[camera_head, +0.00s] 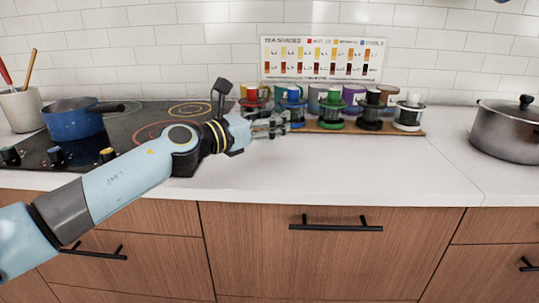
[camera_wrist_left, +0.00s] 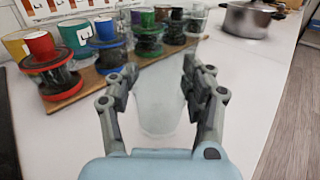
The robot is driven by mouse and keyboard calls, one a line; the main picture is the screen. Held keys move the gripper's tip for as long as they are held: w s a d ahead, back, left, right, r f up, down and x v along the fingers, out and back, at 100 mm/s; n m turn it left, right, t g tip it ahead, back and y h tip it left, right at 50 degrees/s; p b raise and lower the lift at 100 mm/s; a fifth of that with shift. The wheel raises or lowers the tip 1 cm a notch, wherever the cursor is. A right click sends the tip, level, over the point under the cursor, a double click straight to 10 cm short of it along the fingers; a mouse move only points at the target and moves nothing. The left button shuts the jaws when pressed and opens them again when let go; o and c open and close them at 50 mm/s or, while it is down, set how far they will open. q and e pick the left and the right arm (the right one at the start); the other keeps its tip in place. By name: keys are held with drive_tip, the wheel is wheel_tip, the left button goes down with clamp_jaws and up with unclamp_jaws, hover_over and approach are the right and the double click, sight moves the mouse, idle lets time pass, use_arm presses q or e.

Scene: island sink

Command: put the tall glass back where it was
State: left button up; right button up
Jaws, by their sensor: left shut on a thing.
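The tall glass (camera_wrist_left: 160,105) is clear and faint. In the left wrist view it stands between the two fingers of my left gripper (camera_wrist_left: 158,88), which is shut on it. In the head view my left gripper (camera_head: 272,125) is over the counter at the front left of the wooden board (camera_head: 375,130); the glass is hard to make out there. Whether the glass touches the counter I cannot tell. My right gripper is not in view.
Several coloured lidded cups stand on the board, with mugs behind; the red cup (camera_wrist_left: 52,70) and blue cup (camera_wrist_left: 107,48) are nearest. A steel pot (camera_head: 508,135) is at right. The front counter (camera_head: 330,170) is clear.

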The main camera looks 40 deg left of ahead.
use_arm(q)
drive_tip(key=shift+w+a+f, duration=0.2)
drive_tip(key=shift+a+f, duration=0.1)
drive_tip(key=shift+a, duration=0.1)
drive_tip(key=shift+f+b, duration=0.2)
drive_tip(key=shift+b, duration=0.15)
wheel_tip(320, 180, down, 3)
drive_tip(key=b, duration=0.2)
drive_tip(key=shift+f+b, duration=0.2)
drive_tip(key=shift+b, duration=0.1)
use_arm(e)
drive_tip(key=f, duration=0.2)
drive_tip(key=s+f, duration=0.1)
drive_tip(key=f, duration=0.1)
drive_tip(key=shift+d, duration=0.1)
use_arm(q)
drive_tip(key=shift+f, duration=0.2)
drive_tip(key=o, duration=1.4)
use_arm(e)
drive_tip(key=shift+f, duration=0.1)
use_arm(q)
drive_tip(key=shift+r, duration=0.1)
